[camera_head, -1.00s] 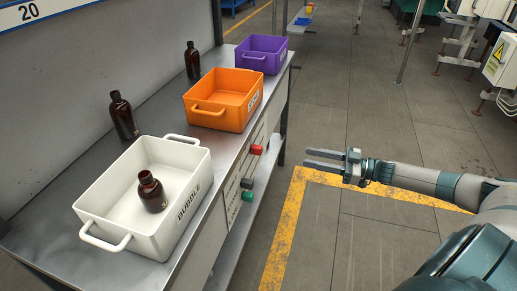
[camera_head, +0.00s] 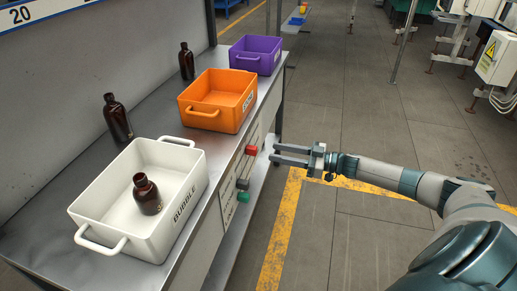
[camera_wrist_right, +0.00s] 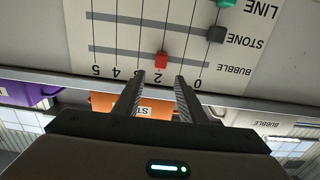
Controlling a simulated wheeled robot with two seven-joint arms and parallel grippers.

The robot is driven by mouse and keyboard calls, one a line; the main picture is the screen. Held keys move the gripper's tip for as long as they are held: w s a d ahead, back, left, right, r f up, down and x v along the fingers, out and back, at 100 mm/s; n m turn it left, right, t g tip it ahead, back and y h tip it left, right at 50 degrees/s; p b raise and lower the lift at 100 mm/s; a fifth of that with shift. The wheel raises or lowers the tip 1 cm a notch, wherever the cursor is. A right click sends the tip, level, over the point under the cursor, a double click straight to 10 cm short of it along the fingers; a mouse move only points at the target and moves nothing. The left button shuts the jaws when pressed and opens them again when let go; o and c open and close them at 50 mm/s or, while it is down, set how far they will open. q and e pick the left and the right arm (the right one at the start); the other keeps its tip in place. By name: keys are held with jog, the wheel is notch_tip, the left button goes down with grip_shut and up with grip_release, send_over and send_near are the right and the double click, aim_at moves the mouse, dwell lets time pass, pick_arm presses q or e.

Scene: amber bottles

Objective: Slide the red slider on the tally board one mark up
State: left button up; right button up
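The tally board (camera_wrist_right: 130,35) is a pale panel on the front of the bench, with slots and marks numbered 0 to 5. Its red slider (camera_wrist_right: 162,60) sits in the BUBBLE slot, close to the 2 mark. It also shows in the head view (camera_head: 251,150). A grey slider (camera_wrist_right: 217,34) sits at the zero end of the STONE slot, and a green slider (camera_wrist_right: 226,2) is in the LINE row. My right gripper (camera_head: 274,154) is open and empty, just short of the board. In the wrist view its fingertips (camera_wrist_right: 160,77) lie either side of the red slider's line, apparently apart from it. My left gripper is out of view.
On the bench stand a white crate (camera_head: 92,190) holding a brown bottle (camera_head: 147,195), an orange crate (camera_head: 205,115) and a purple crate (camera_head: 250,62). Two more brown bottles (camera_head: 116,118) (camera_head: 187,62) stand by the back wall.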

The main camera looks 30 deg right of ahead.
aim_at(251, 150)
jog(key=x, duration=0.7)
jog(key=shift+w+a, duration=0.2)
jog(key=shift+a, duration=0.05)
grip_shut()
